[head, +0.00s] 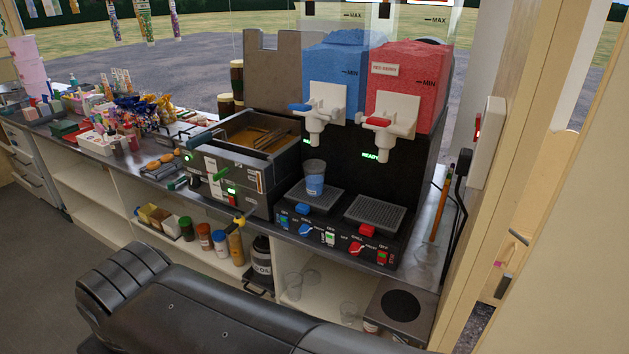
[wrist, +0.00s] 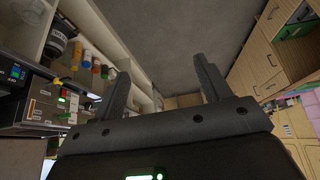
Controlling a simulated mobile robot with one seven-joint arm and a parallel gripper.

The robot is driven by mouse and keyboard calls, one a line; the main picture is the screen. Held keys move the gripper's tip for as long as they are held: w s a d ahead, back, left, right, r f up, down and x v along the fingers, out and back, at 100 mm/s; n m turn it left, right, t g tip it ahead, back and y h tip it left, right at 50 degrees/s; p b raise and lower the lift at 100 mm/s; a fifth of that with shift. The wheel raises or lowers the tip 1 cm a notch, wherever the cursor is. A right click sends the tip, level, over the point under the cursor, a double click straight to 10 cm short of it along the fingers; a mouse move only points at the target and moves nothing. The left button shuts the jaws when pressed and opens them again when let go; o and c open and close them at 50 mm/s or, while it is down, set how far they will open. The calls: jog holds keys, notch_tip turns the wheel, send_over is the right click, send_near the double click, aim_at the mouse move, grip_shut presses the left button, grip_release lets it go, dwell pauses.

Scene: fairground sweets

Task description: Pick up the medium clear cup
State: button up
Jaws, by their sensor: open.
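Several clear cups show in the head view. One clear cup (head: 293,286) stands on the lower shelf, with another clear cup (head: 311,278) close to its right. A third clear cup (head: 348,312) stands apart, farther right, beside a dark-topped box. I cannot tell which is the medium one. A cup with a blue band or contents (head: 314,180) stands on the left drip tray of the slush machine. My gripper (wrist: 162,68) shows in the wrist view, with two dark fingers wide apart and nothing between them.
The slush machine (head: 364,215) and the fryer (head: 238,160) stand on the counter above the shelves. Sauce bottles (head: 220,243) and a black oil container (head: 261,262) stand left of the cups. A dark-topped box (head: 402,305) is at right. My arm crosses the foreground.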

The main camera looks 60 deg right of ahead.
jog(key=shift+o, duration=1.2)
